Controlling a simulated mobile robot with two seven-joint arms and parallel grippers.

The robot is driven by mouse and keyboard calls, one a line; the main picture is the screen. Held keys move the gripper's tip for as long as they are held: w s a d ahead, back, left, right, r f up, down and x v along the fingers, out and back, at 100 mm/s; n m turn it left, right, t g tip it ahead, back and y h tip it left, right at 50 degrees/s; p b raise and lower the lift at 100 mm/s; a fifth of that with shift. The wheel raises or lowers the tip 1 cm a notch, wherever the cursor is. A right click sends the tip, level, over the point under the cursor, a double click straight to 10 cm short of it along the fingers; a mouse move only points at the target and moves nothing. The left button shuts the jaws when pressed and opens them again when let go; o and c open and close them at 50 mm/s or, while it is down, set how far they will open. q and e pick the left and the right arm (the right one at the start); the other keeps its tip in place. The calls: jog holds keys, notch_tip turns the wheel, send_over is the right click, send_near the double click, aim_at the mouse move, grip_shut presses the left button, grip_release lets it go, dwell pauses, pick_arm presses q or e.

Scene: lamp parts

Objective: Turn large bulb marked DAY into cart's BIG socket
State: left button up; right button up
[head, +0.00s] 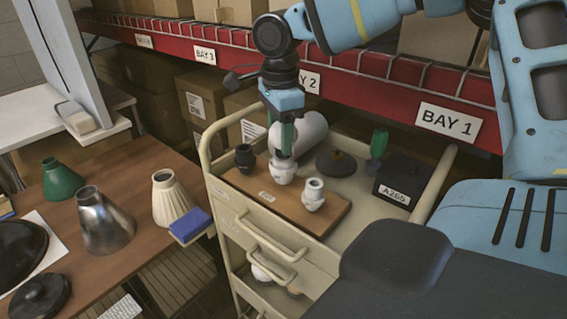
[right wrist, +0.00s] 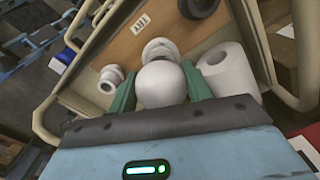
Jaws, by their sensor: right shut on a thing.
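My right gripper (head: 285,150) points down over the cart's wooden board, its green fingers shut on a large white bulb (head: 277,138). In the right wrist view the bulb's round globe (right wrist: 161,86) sits between the fingers; no DAY marking shows. A white socket (head: 283,174) is directly under the bulb and also shows beyond the globe (right wrist: 160,48). I cannot tell whether the bulb's base is seated in it. A second white socket (head: 313,194) and a black socket (head: 244,158) stand on the board (head: 300,218). The board's small labels are unreadable. My left gripper is not in view.
A white roll (head: 314,130) lies close behind the bulb. A dark box marked A265 (head: 394,192), a green-handled tool (head: 378,145) and a dark round part (head: 336,163) are on the cart. The cart's rails (head: 213,145) rise at its sides. Lampshades (head: 172,198) stand on the left table.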

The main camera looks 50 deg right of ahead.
jog(key=m, duration=0.5)
jog(key=shift+w+d+f, duration=0.1)
jog(key=shift+f, duration=0.05)
jog(key=shift+m, duration=0.9)
jog(key=shift+d+m, duration=0.1)
jog(key=shift+m, duration=1.3)
jog(key=o, duration=0.7)
jog(key=shift+w, duration=0.1)
jog(key=shift+o, duration=0.2)
